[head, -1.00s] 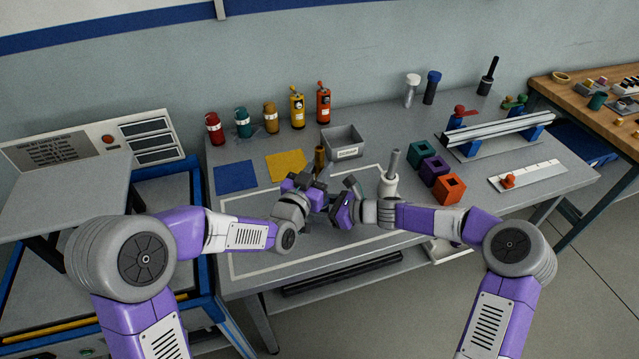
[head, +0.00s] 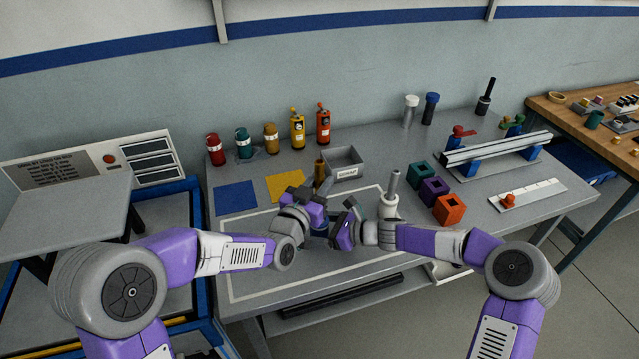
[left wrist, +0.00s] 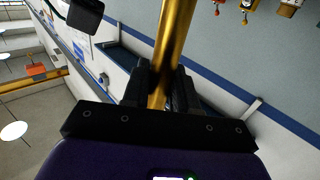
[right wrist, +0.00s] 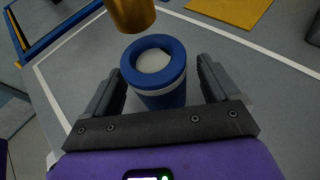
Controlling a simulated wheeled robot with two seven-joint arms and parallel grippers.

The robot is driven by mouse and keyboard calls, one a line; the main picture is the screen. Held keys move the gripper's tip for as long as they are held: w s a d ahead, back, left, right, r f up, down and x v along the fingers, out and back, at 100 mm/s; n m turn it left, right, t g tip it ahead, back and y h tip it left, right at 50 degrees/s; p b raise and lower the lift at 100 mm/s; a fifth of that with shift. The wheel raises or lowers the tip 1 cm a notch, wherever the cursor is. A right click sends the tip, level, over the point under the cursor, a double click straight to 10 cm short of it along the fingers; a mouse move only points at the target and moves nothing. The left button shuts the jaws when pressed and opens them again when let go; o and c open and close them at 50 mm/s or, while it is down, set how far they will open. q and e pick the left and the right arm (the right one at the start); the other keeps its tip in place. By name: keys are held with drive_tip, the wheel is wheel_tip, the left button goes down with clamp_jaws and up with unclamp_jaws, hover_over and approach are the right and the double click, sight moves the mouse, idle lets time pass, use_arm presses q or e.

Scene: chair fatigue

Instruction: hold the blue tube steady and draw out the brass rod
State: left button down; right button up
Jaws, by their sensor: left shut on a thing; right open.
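The brass rod (head: 320,172) stands roughly upright in my left gripper (head: 318,198). In the left wrist view the fingers (left wrist: 162,88) are shut on the rod (left wrist: 175,40). In the right wrist view the lower end of the rod (right wrist: 132,12) shows above and beside the mouth of the blue tube (right wrist: 155,92), apart from it. The tube stands upright with an open round top and a pale inside. My right gripper (right wrist: 160,75) is open, one finger on each side of the tube, with gaps showing. In the head view my grippers mostly hide the tube.
A grey bin (head: 345,172), a yellow mat (head: 284,186) and a blue mat (head: 236,198) lie behind the grippers. A white holder with a grey rod (head: 389,203) stands close to the right of my right gripper. Coloured blocks (head: 448,209) stand farther right. The bench front is clear.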

drive_tip(key=v, duration=1)
drive_tip(key=shift+d+r, duration=0.15)
drive_tip(key=shift+d, duration=0.1)
drive_tip(key=shift+s+d+r, duration=0.25)
drive_tip(key=shift+s+d, duration=0.15)
drive_tip(key=shift+d, duration=0.15)
